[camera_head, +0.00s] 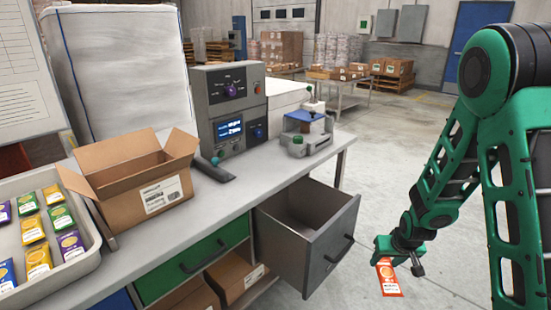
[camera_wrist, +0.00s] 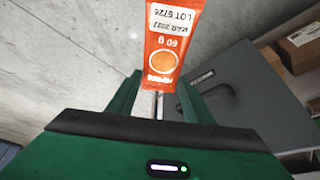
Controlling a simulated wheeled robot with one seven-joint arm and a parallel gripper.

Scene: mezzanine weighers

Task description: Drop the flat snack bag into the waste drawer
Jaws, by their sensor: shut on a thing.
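My gripper (camera_head: 398,258) is shut on an orange-red flat snack bag (camera_head: 389,279), which hangs below it in the head view. In the wrist view the bag (camera_wrist: 172,40) stands out between the fingers of my gripper (camera_wrist: 160,100), showing a white date and lot label. The grey waste drawer (camera_head: 325,255) is pulled open under the bench, and what I see of its inside looks empty. My gripper and the bag are to the right of the drawer front, outside it, over the floor. The drawer front (camera_wrist: 225,95) also appears at the right in the wrist view.
The bench (camera_head: 250,190) carries a tray (camera_head: 88,262) of several coloured bags, an open cardboard box (camera_head: 125,185), a grey control unit (camera_head: 230,110) and a small device (camera_head: 305,132). A shut green drawer (camera_head: 190,262) is left of the open one. The floor (camera_head: 400,150) is clear behind my arm.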

